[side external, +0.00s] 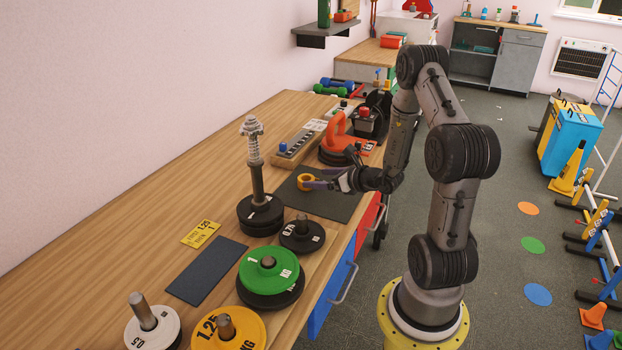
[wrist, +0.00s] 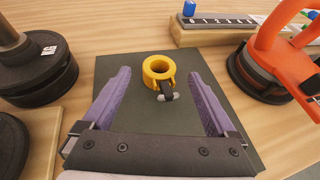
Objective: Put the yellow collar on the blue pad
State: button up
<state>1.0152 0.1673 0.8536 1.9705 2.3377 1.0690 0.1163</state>
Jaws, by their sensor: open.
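The yellow collar (side external: 305,181) is a small ring with a dark clamp screw on its near side. It rests on a dark mat (side external: 338,207). In the wrist view the collar (wrist: 152,75) lies between the tips of my gripper's purple fingers, with a gap on each side. My gripper (wrist: 159,76) is open and empty, low over the mat; in the side view my gripper (side external: 318,181) partly covers the collar. The blue pad (side external: 207,270) is a flat, dark slate-blue rectangle at the front of the bench, bare on top. It is not in the wrist view.
A spring-topped post (side external: 257,180) on black plates stands left of the collar. A black plate (side external: 302,235), a green plate (side external: 270,268) and a yellow plate (side external: 245,330) stand near the pad. An orange-handled device (side external: 338,138) is behind. A yellow card (side external: 200,233) lies beyond the pad.

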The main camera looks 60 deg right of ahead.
jog(key=shift+o, duration=0.4)
jog(key=shift+v, duration=0.8)
